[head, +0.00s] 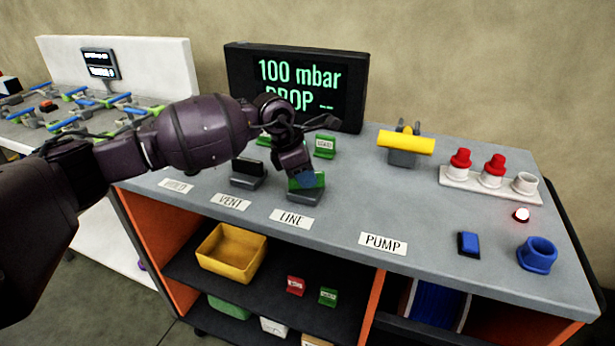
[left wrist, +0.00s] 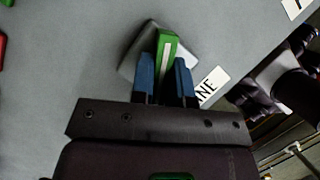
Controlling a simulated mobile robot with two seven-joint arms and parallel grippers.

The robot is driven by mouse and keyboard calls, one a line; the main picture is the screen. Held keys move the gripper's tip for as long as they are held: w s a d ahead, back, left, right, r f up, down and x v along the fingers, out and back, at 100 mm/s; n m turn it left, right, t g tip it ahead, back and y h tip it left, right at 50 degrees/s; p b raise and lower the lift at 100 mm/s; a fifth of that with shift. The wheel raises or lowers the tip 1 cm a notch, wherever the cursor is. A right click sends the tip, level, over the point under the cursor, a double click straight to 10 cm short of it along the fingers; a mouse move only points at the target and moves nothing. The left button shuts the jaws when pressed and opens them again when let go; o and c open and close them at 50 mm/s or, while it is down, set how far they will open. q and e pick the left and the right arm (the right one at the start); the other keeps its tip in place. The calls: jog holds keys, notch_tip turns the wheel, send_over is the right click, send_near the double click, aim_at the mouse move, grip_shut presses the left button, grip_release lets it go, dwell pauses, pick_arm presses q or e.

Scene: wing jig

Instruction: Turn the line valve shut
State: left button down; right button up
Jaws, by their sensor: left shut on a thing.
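The line valve has a green handle with a pale stripe, which shows in the left wrist view (left wrist: 167,48), on a grey base (head: 304,197). It stands behind the LINE label (head: 291,219) on the grey bench. My left gripper (head: 307,180) reaches down onto the handle and hides part of it in the head view. In the left wrist view its two blue fingers (left wrist: 164,78) are on either side of the green handle, shut on it. My right gripper is not in view.
A black-handled valve (head: 248,173) stands left of the line valve, behind the VENT label. A yellow-handled valve (head: 405,145) stands behind PUMP. The display (head: 298,85) reads "100 mbar" and "DROP --". Red-topped pieces (head: 460,159) and a blue cup (head: 537,255) are at the right.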

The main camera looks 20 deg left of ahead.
pick_arm(q)
jog(key=shift+f+m+g+b, duration=0.15)
jog(key=shift+m+g+b, duration=0.25)
jog(key=shift+m, duration=0.5)
jog(key=shift+m+g+h+b, duration=0.3)
jog(key=shift+m+g+b, duration=0.15)
jog(key=shift+m, duration=0.65)
jog(key=shift+m+b, duration=0.3)
jog(key=shift+m, duration=0.4)
jog(key=shift+r+m+g, duration=0.25)
jog(key=shift+m, duration=0.05)
jog(key=c, duration=1.1)
grip_release()
jog(key=v, duration=1)
jog(key=shift+r+p, duration=0.4)
